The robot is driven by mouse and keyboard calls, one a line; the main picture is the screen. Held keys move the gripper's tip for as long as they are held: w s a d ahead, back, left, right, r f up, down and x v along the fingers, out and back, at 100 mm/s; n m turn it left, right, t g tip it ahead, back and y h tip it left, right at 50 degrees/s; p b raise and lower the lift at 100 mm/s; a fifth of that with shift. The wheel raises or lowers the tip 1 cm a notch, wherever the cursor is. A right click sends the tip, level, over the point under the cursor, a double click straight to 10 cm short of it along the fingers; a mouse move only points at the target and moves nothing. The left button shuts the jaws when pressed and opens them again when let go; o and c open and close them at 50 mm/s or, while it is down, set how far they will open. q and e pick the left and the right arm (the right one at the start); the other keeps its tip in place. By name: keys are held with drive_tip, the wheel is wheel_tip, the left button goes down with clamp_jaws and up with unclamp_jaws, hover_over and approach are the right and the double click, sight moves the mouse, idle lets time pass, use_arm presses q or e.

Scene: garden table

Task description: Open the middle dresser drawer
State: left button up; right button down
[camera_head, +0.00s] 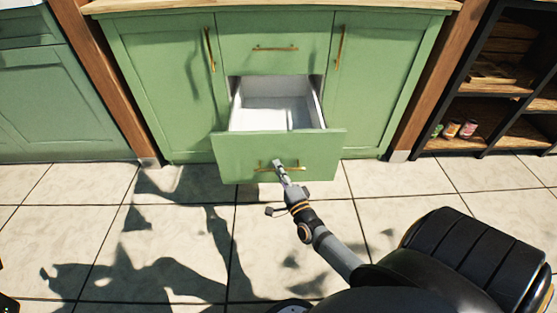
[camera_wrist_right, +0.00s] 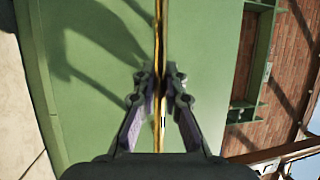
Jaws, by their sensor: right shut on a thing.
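The green dresser (camera_head: 165,90) stands ahead with a wooden top. Its lower middle drawer (camera_head: 235,160) is pulled well out, and its white inside (camera_head: 270,105) shows from above. The drawer's brass handle (camera_head: 265,168) is on the green front. My right gripper (camera_head: 279,168) is at this handle, shut on it. In the right wrist view the brass handle (camera_wrist_right: 158,60) runs between the two fingers (camera_wrist_right: 160,88), in front of the green drawer face. My left gripper is not in view.
A shut upper drawer (camera_head: 275,60) sits above the open one, with shut doors on both sides. A dark shelf unit (camera_head: 480,110) with small cans (camera_head: 460,129) stands at right. Green cabinets (camera_head: 50,100) stand at left. The tiled floor (camera_head: 190,230) in front looks clear.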

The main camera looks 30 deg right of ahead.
drive_tip(key=shift+s+a, duration=0.45)
drive_tip(key=shift+s, duration=0.25)
drive_tip(key=shift+s+a, duration=0.4)
drive_tip(key=shift+s, duration=0.25)
drive_tip(key=c, duration=1.7)
unclamp_jaws()
drive_tip(key=v, duration=1.2)
drive_tip(key=shift+d, duration=0.1)
